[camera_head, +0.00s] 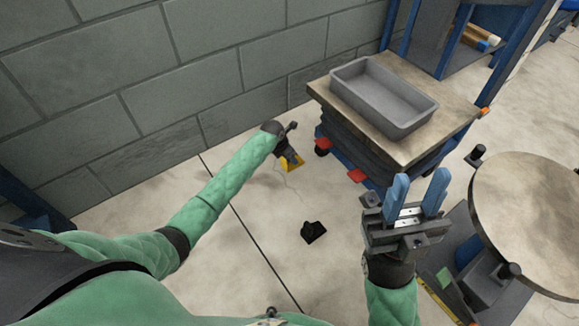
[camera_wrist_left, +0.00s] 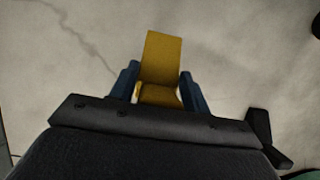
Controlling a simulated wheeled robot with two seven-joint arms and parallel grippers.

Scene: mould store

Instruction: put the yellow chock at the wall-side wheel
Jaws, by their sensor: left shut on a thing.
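The yellow chock (camera_head: 293,165) is held low over the floor by my left gripper (camera_head: 288,154), to the left of the lift cart. In the left wrist view the chock (camera_wrist_left: 163,60) sits between the two blue fingers of my left gripper (camera_wrist_left: 159,80). I cannot tell whether it touches the floor. The cart's wall-side wheel (camera_head: 321,152) shows dark below a red pedal, a short way right of the chock. My right gripper (camera_head: 417,192) is open and empty, fingers up, in front of the cart.
A grey tray (camera_head: 345,72) stands on the cart's top (camera_head: 447,118). A second red pedal (camera_head: 357,176) sticks out at the near corner. A black block (camera_head: 313,231) lies on the open floor. The block wall (camera_head: 180,75) runs behind; a round table (camera_head: 530,210) stands right.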

